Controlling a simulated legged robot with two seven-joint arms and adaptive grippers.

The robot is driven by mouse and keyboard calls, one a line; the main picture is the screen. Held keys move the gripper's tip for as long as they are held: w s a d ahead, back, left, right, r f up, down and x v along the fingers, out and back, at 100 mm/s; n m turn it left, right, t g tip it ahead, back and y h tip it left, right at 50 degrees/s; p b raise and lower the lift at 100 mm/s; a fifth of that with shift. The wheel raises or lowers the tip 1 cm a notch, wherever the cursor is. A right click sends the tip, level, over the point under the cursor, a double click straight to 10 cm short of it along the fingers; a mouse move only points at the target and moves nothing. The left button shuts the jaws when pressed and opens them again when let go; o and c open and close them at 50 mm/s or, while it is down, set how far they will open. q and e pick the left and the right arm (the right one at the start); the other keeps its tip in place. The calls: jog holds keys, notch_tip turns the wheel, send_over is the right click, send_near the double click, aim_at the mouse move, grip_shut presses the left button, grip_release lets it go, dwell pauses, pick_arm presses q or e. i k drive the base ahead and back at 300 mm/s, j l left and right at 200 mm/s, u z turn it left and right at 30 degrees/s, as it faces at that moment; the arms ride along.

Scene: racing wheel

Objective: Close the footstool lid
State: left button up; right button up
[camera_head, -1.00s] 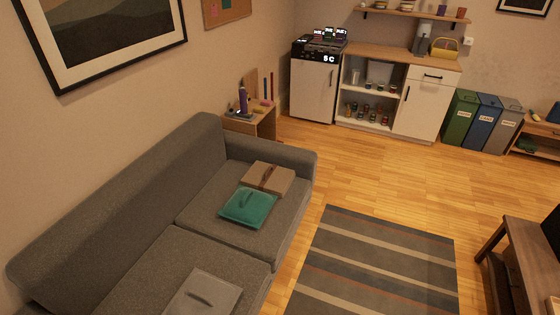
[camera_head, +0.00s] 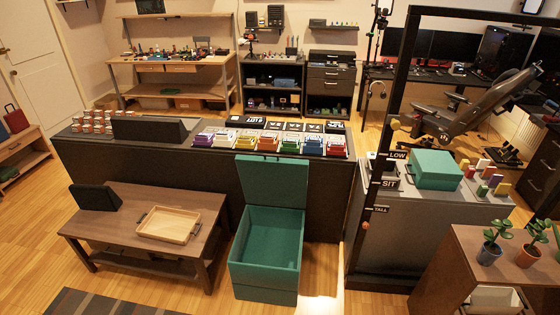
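A teal footstool (camera_head: 265,262) stands on the wood floor in the lower middle of the head view. Its lid (camera_head: 274,183) is open and stands upright along the far edge, in front of the dark counter. I look down into the open box, and its inside looks empty. Neither of my grippers is in view.
A low wooden table (camera_head: 120,241) with a wooden tray (camera_head: 168,224) stands close on the footstool's left. A dark counter (camera_head: 330,185) with colourful stacks is right behind it. A grey cabinet (camera_head: 400,245) stands to the right. Some floor (camera_head: 322,262) is free beside the footstool.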

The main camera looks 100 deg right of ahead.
aim_at(266, 180)
jog(key=z, duration=3.2)
jog(key=i+l+z, duration=0.15)
jog(key=i+l, duration=0.3)
jog(key=i+l+z, duration=0.15)
jog(key=i+l, duration=0.2)
jog(key=i, duration=0.35)
